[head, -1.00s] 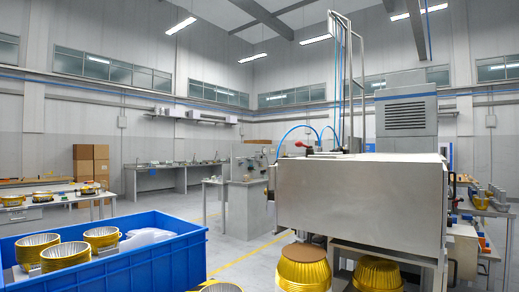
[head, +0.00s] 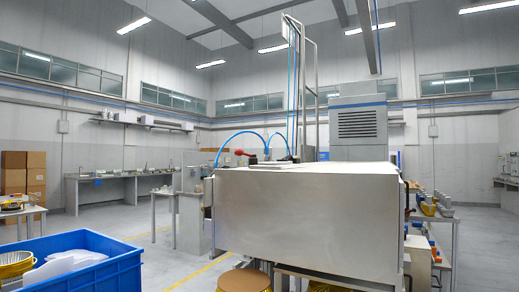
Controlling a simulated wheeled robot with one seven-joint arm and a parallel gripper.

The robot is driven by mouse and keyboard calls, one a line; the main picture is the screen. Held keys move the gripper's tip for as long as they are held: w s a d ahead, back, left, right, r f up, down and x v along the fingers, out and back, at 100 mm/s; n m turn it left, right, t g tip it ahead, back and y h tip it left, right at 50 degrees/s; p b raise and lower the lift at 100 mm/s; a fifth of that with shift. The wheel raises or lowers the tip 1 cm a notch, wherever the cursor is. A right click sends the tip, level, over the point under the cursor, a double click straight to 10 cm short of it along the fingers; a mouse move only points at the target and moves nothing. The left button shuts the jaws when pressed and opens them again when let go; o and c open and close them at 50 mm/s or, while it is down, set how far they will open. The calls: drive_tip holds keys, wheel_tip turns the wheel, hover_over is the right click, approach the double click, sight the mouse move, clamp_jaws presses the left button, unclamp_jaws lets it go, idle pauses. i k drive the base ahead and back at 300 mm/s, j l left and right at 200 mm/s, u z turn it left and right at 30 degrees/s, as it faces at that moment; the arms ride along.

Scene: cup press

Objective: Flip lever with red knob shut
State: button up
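A red knob (head: 239,152) shows on top of the machine, at the left part of its upper edge, beside the blue hoses. Its lever is mostly too small to make out, and I cannot tell how far it is flipped. The machine is a large metal box (head: 305,220) with a plain steel front and a light top, standing in the middle of the head view. My gripper is not in the view.
A blue crate (head: 100,270) with golden cups and white pieces stands at lower left. Stacked golden cups under a brown disc (head: 244,280) sit below the machine. A side table (head: 440,215) holds parts at right. Open floor lies between the crate and the machine.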

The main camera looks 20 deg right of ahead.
sight(238, 151)
drive_tip(key=j+z, duration=0.2)
drive_tip(key=z, duration=0.2)
drive_tip(key=i+j+z, duration=0.1)
drive_tip(key=j+z, duration=0.15)
drive_tip(key=z, duration=0.2)
drive_tip(key=j+z, duration=0.2)
drive_tip(key=j, duration=0.45)
drive_tip(key=j+z, duration=0.15)
drive_tip(key=j, duration=0.55)
drive_tip(key=k+j+z, duration=0.2)
drive_tip(key=j, duration=1)
